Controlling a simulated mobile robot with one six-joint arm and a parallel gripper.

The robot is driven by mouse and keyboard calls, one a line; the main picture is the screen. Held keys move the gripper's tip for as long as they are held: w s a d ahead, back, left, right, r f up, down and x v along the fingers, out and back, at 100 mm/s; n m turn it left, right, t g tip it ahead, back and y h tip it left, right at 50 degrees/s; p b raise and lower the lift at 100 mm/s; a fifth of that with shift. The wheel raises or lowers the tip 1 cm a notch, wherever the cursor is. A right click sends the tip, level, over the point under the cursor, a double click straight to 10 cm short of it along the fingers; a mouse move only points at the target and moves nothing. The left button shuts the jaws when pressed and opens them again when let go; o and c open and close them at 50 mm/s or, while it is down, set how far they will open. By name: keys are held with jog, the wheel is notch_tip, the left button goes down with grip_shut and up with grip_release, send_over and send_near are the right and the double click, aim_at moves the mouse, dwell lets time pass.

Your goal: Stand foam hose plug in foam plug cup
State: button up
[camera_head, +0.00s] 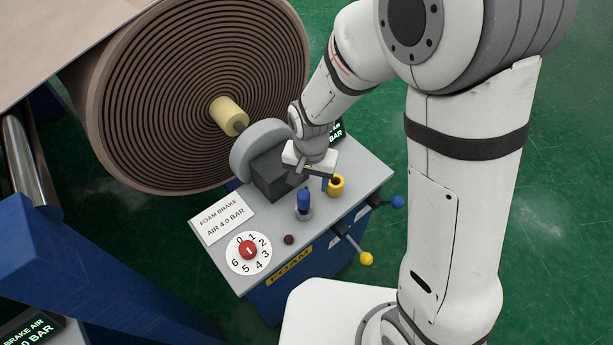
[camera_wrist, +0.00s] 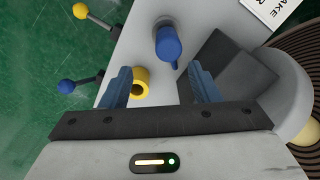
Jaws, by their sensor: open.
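A blue plug (camera_head: 304,200) stands upright in a grey collar on the panel top; it also shows in the wrist view (camera_wrist: 169,44). I take it to be the foam hose plug. A yellow cup (camera_head: 337,186) with an open mouth stands near the panel's right edge and looks empty. The wrist view shows this cup (camera_wrist: 141,80) close beside the left finger, partly hidden by it. My gripper (camera_head: 322,179) is above the panel, behind the plug and beside the cup. In the wrist view its blue fingers (camera_wrist: 161,80) are apart with nothing held between them.
A dark block with a grey disc (camera_head: 262,148) stands left of my gripper, close to the large brown roll (camera_head: 180,85). A red dial (camera_head: 248,250) and a small dark button (camera_head: 289,239) are in front. Blue-knobbed (camera_head: 397,201) and yellow-knobbed (camera_head: 366,258) levers stick out right.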

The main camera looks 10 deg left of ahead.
aim_at(303, 202)
jog(key=shift+s+a+f, duration=0.3)
jog(key=shift+a+f, duration=0.3)
jog(key=shift+a, duration=0.2)
jog(key=shift+s+d+f+p, duration=0.15)
jog(key=shift+f+p, duration=0.45)
jog(key=shift+f, duration=1.35)
jog(key=shift+s+f+p, duration=0.1)
jog(key=shift+f+p, duration=0.45)
jog(key=shift+f, duration=1.4)
jog(key=shift+c, duration=0.3)
jog(key=c, duration=1.1)
jog(key=shift+r, duration=0.1)
